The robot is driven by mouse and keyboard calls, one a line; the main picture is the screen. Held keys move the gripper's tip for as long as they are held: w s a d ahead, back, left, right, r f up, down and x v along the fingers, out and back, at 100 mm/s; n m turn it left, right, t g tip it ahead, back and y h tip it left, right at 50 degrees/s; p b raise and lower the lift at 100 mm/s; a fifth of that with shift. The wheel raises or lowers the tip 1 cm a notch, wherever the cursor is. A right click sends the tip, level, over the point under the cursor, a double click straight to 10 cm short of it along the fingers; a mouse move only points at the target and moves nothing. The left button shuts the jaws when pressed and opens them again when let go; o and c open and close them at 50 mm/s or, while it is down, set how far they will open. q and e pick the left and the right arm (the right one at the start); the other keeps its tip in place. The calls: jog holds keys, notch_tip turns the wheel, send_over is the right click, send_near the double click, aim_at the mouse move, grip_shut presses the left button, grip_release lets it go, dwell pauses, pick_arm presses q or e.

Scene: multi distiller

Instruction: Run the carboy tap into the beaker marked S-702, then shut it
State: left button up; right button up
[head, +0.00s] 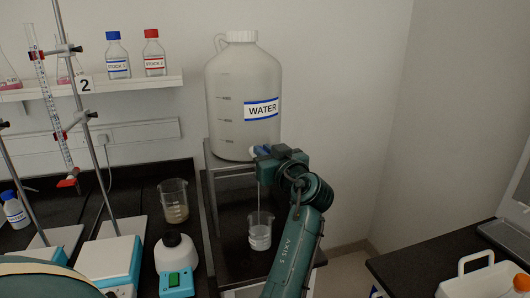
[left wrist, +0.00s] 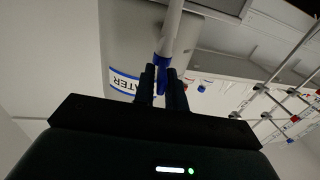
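The white carboy (head: 243,90) marked WATER stands on a raised stand. Its blue tap (head: 262,151) is low on the front, partly hidden by my left gripper (head: 268,156). In the left wrist view my left gripper (left wrist: 164,85) has its fingers close around the tap's blue handle (left wrist: 163,64). A thin stream runs down from the tap into a beaker (head: 260,232) on the dark surface below. That beaker holds some clear liquid; its marking is too small to read. My right gripper is not in view.
Another beaker (head: 174,201) with cloudy liquid stands to the left. Clamp stands and a shelf (head: 150,84) with bottles are at the left.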

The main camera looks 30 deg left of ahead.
pick_arm(q)
grip_shut()
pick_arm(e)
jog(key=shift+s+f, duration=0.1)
